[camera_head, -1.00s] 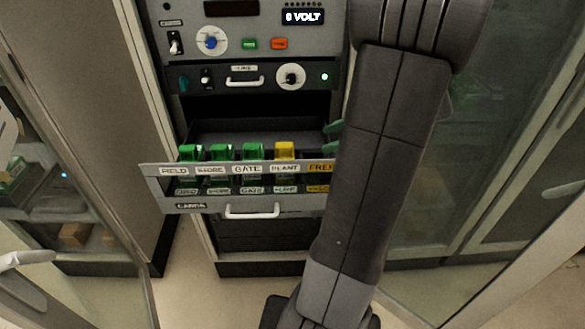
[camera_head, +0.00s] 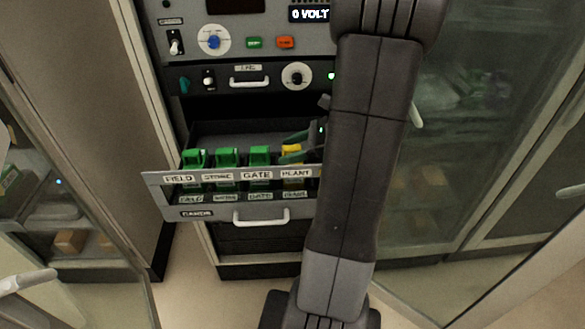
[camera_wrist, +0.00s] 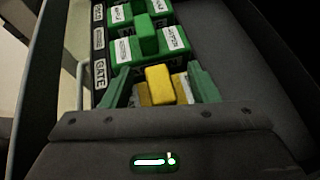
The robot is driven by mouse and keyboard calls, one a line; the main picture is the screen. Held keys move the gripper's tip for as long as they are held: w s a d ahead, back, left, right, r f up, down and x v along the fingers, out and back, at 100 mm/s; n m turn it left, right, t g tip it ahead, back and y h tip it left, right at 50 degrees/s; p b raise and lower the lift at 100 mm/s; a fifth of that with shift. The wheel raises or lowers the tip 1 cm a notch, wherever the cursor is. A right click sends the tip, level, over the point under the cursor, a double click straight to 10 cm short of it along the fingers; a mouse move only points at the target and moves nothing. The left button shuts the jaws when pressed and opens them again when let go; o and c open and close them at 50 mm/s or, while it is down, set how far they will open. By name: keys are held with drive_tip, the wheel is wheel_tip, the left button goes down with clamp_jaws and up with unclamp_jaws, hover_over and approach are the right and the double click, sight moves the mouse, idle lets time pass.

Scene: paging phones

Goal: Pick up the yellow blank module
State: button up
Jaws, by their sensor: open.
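The yellow blank module (camera_wrist: 160,85) stands in the open drawer (camera_head: 158,182), at the right end of a row of green modules. In the wrist view it lies between the two green fingers of my gripper (camera_wrist: 158,92), with a gap visible on either side. My gripper is open; I cannot tell whether either finger touches it. In the head view my gripper (camera_head: 296,146) is over the right part of the drawer, and the yellow module (camera_head: 291,171) is partly hidden by my fingers and arm.
Green modules (camera_head: 227,158) stand in a row to the left of the yellow one, close beside it. The drawer front has a white handle (camera_head: 262,217). Above is a panel with knobs and switches (camera_head: 297,76). Glass cabinet doors (camera_head: 470,150) flank the right side.

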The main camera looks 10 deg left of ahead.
clamp_jaws()
